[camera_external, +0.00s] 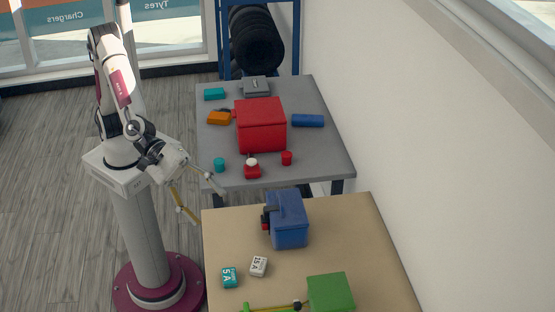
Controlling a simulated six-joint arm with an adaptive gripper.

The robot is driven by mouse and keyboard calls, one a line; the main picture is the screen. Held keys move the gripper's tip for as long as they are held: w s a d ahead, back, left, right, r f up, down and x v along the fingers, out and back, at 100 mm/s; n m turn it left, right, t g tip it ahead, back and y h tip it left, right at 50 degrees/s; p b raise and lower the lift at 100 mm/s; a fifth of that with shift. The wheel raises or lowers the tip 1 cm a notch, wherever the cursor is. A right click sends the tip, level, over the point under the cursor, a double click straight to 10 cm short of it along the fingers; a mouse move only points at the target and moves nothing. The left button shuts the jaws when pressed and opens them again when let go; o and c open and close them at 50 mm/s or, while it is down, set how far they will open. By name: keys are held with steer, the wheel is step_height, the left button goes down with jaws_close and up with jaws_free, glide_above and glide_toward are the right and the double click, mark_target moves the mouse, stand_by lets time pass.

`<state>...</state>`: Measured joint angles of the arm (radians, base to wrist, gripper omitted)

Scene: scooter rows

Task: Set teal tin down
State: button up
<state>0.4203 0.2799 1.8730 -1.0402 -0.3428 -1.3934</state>
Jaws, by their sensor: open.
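A small teal cylinder, which looks like the teal tin (219,165), stands upright on the grey table (325,150) near its front left corner. My gripper (211,206) is open with its fingers spread wide and nothing visible between them. It is in front of the teal tin, apart from it in the picture, by the gap between the grey table and the tan table (350,240). Its exact height above the tables is hard to tell.
A red cylinder (287,158) and a red item with a white top (252,168) stand right of the tin, before a red box (262,126). The tan table holds a blue box (288,220), teal (229,277) and white (258,267) small boxes, and a green block (330,293).

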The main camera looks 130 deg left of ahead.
steer(key=w+d+f+n+y, duration=0.1)
steer(key=w+f+n+y, duration=0.2)
steer(key=f+n, duration=0.3)
steer(key=n+g+y, duration=0.4)
steer(key=n+y, duration=0.4)
steer(key=n, duration=0.5)
glide_toward(229, 275)
steer(key=shift+w+a, duration=0.35)
steer(key=shift+w, duration=0.2)
steer(key=shift+w+a, duration=0.4)
steer(key=shift+w, duration=0.15)
steer(key=shift+s+f+n, duration=0.35)
steer(key=shift+f+n, duration=0.1)
steer(key=shift+n, duration=0.05)
steer(key=shift+x, duration=1.3)
steer(key=shift+a, duration=0.1)
